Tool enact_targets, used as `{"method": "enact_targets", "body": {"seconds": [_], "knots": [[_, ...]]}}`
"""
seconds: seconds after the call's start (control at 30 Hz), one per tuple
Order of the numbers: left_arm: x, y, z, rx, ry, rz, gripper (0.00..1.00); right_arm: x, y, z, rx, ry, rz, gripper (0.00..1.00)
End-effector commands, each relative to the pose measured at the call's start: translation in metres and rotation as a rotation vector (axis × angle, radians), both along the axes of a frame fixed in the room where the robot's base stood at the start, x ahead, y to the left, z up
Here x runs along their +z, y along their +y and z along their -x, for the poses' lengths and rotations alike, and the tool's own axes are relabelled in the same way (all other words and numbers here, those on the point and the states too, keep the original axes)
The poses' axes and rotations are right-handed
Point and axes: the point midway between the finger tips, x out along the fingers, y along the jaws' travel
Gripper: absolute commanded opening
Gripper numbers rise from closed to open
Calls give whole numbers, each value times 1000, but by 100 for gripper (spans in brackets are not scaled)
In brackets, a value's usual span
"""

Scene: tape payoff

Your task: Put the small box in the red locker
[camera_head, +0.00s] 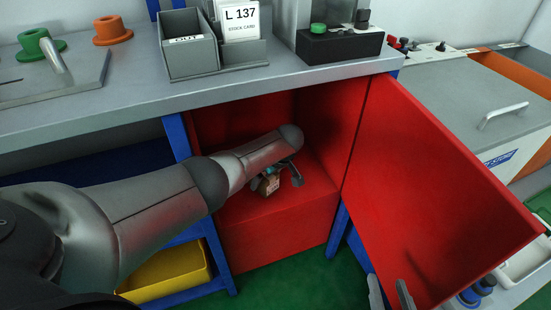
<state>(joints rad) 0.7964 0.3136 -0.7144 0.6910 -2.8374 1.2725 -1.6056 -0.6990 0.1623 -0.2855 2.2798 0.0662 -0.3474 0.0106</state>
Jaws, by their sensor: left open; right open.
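The red locker (278,232) is under the grey bench, with its red door (425,190) swung wide open to the right. My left arm reaches into it from the left. My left gripper (279,182) is inside the locker with its fingers spread. The small box (270,185), brown with a pale face, is inside the locker at these fingers. It seems to rest on the locker floor, but I cannot tell whether a finger touches it. My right gripper (390,291) is open and empty at the bottom edge, in front of the door's lower part.
The bench top (120,98) carries a grey bin (188,45), a card holder and a black box with a green button (318,29). A yellow tray (168,275) sits below left. A grey lidded chest (475,95) stands right. Green floor (300,285) is clear in front.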

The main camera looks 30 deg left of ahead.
Motion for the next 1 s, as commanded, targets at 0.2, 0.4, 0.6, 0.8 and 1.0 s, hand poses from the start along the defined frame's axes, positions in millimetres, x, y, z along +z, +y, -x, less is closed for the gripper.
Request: {"method": "enact_targets", "body": {"seconds": [0.2,0.4,0.6,0.8,1.0], "knots": [[10,-3,1,0,0,0,100,-4,-12,0,-5,112,69,50],[19,-7,3,-1,0,0,100,-9,-25,4,-14,221,129,50],[28,-11,4,0,0,0,100,-11,-40,11,-27,332,186,50],[37,-14,5,-1,1,-1,100,-12,-55,21,-44,443,239,50],[49,-19,6,0,0,0,100,-12,-72,35,-64,567,290,50]]}}
